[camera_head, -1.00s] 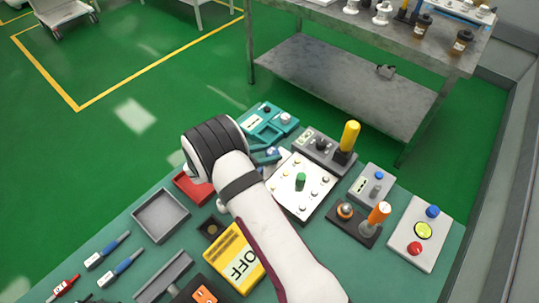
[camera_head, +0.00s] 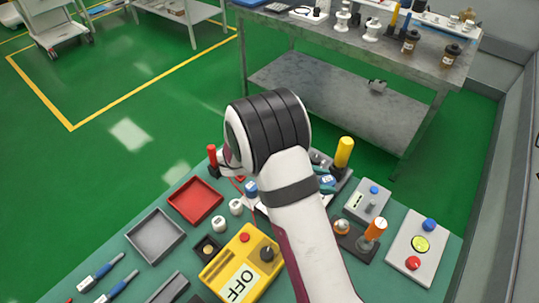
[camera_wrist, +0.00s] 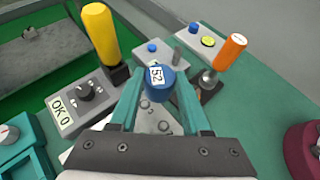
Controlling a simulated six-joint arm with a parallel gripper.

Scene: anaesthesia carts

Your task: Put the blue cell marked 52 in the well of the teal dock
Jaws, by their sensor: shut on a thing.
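The blue cell marked 52 (camera_wrist: 160,82) is between the two teal fingers of my gripper (camera_wrist: 160,98) in the wrist view, its label facing up. My gripper is shut on it and holds it above the white panel with small knobs. In the head view the blue cell (camera_head: 327,181) shows just right of my arm. The teal dock (camera_wrist: 22,155) is partly in view at the lower left of the wrist view, apart from the cell. Its well cannot be made out there. In the head view my arm hides the dock.
A yellow-handled lever box (camera_wrist: 98,35) stands just left of the cell, and an orange-handled lever (camera_wrist: 230,52) right of it. A red tray (camera_head: 196,200), a grey tray (camera_head: 156,236) and a yellow OFF box (camera_head: 241,262) lie left of my arm.

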